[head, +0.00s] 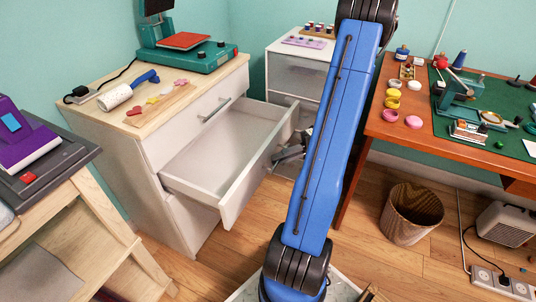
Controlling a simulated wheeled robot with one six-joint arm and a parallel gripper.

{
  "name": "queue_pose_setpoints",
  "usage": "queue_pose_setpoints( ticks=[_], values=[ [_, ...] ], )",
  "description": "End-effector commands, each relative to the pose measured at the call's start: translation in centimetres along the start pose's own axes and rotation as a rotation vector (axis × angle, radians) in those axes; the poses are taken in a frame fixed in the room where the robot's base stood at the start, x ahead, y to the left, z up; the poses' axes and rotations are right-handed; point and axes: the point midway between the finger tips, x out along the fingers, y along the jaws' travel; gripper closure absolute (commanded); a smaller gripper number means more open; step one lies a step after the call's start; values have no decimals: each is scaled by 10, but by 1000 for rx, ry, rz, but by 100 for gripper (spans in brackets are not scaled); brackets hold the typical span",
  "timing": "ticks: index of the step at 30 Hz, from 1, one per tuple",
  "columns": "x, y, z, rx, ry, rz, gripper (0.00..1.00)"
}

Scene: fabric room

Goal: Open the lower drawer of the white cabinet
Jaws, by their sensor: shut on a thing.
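The white cabinet (172,151) with a pale wooden top stands left of centre. Its upper drawer is closed, with a metal bar handle (215,110) on its front. The lower drawer (225,150) is pulled well out and looks empty inside. My gripper (283,157) is at the outer side of the lower drawer's front panel, partly behind my blue arm. It is shut on the lower drawer's handle, which is mostly hidden by the panel and the gripper.
A heat press (190,52), a lint roller (122,93) and small coloured pieces lie on the cabinet top. A small white drawer unit (297,75) stands behind. An orange-brown desk (396,130) and a wicker basket (412,213) are on the right. A purple machine (22,140) is on the left.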

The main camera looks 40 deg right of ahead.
Motion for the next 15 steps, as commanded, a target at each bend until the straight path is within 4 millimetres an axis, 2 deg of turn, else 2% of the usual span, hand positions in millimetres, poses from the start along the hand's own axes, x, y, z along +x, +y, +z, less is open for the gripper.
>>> queue_pose_setpoints(
  ticks=[6,15],
  values=[
    [-10,-3,-8,-1,-2,-2,100],
    [-11,-3,-9,-1,-2,-2,100]
  ],
)
